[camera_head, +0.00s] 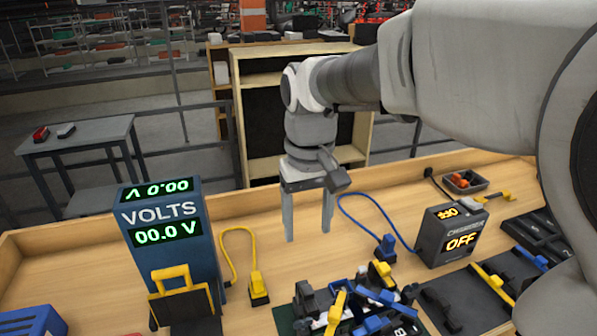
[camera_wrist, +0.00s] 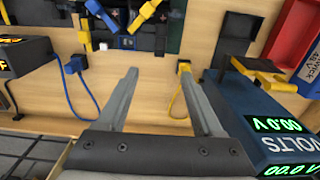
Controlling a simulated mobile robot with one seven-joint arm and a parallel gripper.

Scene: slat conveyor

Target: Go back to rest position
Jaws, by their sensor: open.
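My gripper (camera_head: 308,212) hangs over the wooden tabletop (camera_head: 290,258), fingers pointing down, well apart and with nothing between them. In the wrist view its two fingers (camera_wrist: 166,88) are spread, with bare wood between and beyond them. In the head view my arm comes in from the right, bends, and drops to the gripper near the middle of the picture. The gripper is between a yellow plug with its cable (camera_head: 257,284) on the left and a blue plug with its cable (camera_head: 385,248) on the right.
A blue voltmeter (camera_head: 160,212) reading 00.0 V stands left. A dark box (camera_head: 450,240) showing OFF stands right. Clips and tools in yellow, blue and black (camera_head: 340,305) crowd the front. A small tray (camera_head: 463,185) with orange items is at the back right.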

